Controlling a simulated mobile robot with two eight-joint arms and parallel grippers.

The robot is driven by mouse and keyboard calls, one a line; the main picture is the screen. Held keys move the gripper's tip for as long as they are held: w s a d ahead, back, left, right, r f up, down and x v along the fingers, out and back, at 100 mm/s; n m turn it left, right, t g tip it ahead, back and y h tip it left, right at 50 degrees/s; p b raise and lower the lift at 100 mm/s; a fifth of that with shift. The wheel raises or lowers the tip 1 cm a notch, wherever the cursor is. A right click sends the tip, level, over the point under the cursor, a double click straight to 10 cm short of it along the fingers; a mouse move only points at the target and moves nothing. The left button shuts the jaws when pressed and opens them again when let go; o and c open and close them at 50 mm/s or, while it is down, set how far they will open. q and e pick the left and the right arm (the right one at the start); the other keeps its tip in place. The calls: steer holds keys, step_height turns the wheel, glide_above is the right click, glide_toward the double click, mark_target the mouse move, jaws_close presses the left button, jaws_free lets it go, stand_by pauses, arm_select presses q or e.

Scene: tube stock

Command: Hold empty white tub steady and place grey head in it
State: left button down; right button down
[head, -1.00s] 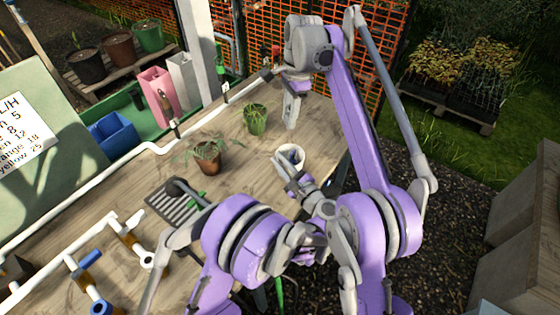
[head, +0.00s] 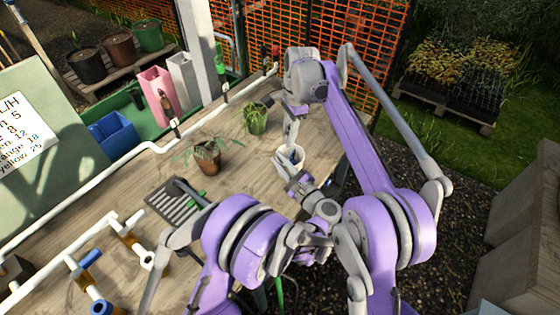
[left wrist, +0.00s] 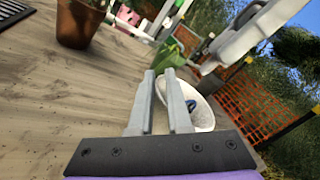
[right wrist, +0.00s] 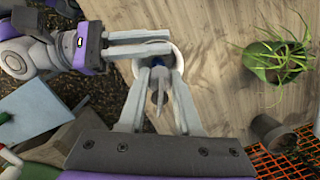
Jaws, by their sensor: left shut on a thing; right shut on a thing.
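The white tub (head: 298,154) stands upright near the table's far right edge. In the left wrist view the tub (left wrist: 203,108) is beside my fingers, and a small blue bit shows inside it. My left gripper (head: 290,177) is shut on the tub's side; it also shows in the left wrist view (left wrist: 160,74). My right gripper (head: 289,143) points down at the tub's mouth. In the right wrist view (right wrist: 158,68) it is shut on the grey head (right wrist: 158,88), over the tub's opening. I cannot tell whether the head touches the tub.
A plant in a green pot (head: 256,122) and one in a brown pot (head: 208,160) stand left of the tub. A dark grey pot (right wrist: 270,131) is near the green one. A black grate (head: 178,202) and white pipework (head: 125,232) lie nearer on the table.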

arm_select(q)
steer(key=shift+f, duration=0.25)
arm_select(e)
steer(key=shift+f, duration=2.2)
steer(key=c, duration=0.5)
jaws_free()
steer(key=shift+f, duration=0.1)
steer(key=r, duration=0.8)
steer(key=d+r, duration=0.1)
steer(key=r, duration=0.3)
steer(key=shift+w+d, duration=0.1)
steer(key=shift+w, duration=0.05)
arm_select(q)
steer(key=c, duration=1.1)
jaws_free()
steer(key=o, duration=0.3)
steer(key=shift+w, duration=0.15)
arm_select(e)
steer(key=shift+w, duration=0.2)
